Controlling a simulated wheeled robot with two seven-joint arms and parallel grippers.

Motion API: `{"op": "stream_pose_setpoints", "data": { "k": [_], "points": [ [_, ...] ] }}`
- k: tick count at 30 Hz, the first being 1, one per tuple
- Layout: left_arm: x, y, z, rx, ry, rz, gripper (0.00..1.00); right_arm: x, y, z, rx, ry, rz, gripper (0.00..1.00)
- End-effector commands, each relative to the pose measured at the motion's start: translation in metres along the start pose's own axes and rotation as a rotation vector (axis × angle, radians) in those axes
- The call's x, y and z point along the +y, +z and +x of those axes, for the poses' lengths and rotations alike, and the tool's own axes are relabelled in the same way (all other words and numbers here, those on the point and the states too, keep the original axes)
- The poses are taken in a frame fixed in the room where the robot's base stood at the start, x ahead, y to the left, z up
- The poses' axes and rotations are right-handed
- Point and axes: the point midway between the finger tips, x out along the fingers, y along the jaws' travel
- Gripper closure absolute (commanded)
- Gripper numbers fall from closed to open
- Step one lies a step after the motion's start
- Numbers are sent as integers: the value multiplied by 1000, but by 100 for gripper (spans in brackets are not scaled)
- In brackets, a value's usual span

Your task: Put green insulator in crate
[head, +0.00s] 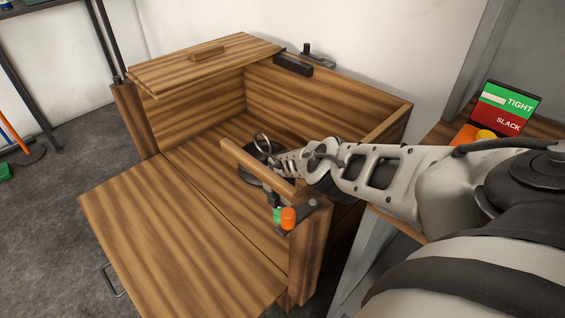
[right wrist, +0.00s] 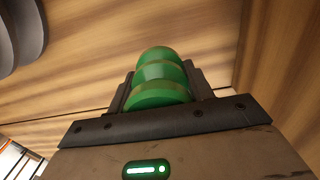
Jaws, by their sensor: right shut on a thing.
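The wooden crate (head: 195,115) stands open, with its front panel (head: 165,230) folded down and its lid piece (head: 205,60) at the back left. My right arm reaches in from the right over the crate's right part. In the head view its gripper fingers cannot be made out clearly. In the right wrist view my right gripper (right wrist: 160,88) is shut on the green insulator (right wrist: 160,72), a stack of rounded ribs between the dark fingers. Wooden boards show close behind it. My left gripper is not in view.
A dark round object with a ring (head: 262,141) lies inside the crate near my arm. A TIGHT/SLACK sign (head: 505,108) stands on the right bench. The crate's left floor is clear.

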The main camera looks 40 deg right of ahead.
Motion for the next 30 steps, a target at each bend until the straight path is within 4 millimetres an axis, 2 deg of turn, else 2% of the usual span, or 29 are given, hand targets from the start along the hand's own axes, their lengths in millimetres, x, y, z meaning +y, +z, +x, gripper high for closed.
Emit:
{"op": "stream_pose_setpoints", "data": {
  "k": [6,7,9,20,23,27,30],
  "points": [
    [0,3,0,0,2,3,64,0,1,4,-1,1,1,82],
    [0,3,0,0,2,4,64,-1,0,5,0,-1,0,46],
    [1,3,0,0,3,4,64,-1,0,5,0,-2,0,27],
    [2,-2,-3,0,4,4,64,-1,0,0,0,-3,0,27],
    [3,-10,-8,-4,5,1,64,-1,0,-12,-1,-3,-2,27],
    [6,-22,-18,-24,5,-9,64,-1,0,-39,1,-1,0,27],
    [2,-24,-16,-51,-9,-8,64,0,1,-61,0,0,0,27]
  ]
}}
